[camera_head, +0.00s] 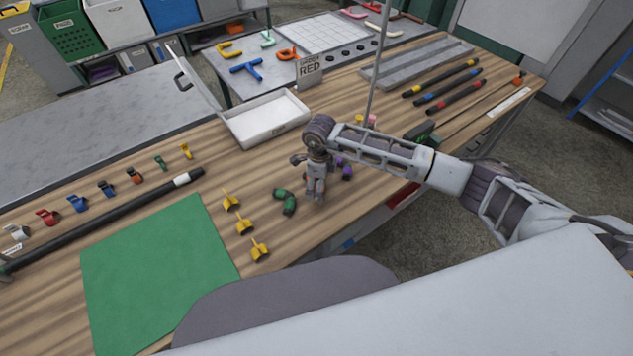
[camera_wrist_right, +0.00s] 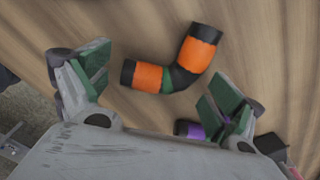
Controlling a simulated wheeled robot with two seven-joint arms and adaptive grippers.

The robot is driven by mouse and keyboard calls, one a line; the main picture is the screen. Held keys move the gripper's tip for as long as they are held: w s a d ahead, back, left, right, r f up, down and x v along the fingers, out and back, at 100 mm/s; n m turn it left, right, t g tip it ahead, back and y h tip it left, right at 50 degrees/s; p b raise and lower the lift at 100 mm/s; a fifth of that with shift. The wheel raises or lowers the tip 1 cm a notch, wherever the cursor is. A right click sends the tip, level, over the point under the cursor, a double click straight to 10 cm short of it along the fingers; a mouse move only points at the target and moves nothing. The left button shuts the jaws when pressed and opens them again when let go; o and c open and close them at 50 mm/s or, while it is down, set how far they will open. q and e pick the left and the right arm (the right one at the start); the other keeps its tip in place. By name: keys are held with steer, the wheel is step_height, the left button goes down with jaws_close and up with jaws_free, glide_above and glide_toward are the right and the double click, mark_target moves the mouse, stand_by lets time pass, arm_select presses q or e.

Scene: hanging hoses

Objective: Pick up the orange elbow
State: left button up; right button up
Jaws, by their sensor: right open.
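The elbow appears to lie between and beyond the fingers, and no contact shows. In the head view my right gripper (camera_head: 316,190) points down over the bench, and the orange elbow is hidden behind it. My left gripper is not in view.
A purple piece (camera_wrist_right: 190,130) lies close by the right finger; purple also shows in the head view (camera_head: 345,170). A white tray (camera_head: 268,118) stands behind. A green mat (camera_head: 155,270) lies front left.

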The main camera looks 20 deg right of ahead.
steer(key=shift+c, duration=0.8)
steer(key=c, duration=0.9)
steer(key=shift+o, duration=0.2)
steer(key=shift+r, duration=0.8)
step_height(320, 180, up, 8)
steer(key=shift+f+b, duration=0.2)
steer(key=shift+b, duration=0.35)
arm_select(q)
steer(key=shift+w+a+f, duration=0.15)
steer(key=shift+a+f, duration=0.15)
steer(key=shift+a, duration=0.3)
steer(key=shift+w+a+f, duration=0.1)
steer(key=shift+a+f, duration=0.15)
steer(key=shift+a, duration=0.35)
arm_select(e)
steer(key=shift+r, duration=0.45)
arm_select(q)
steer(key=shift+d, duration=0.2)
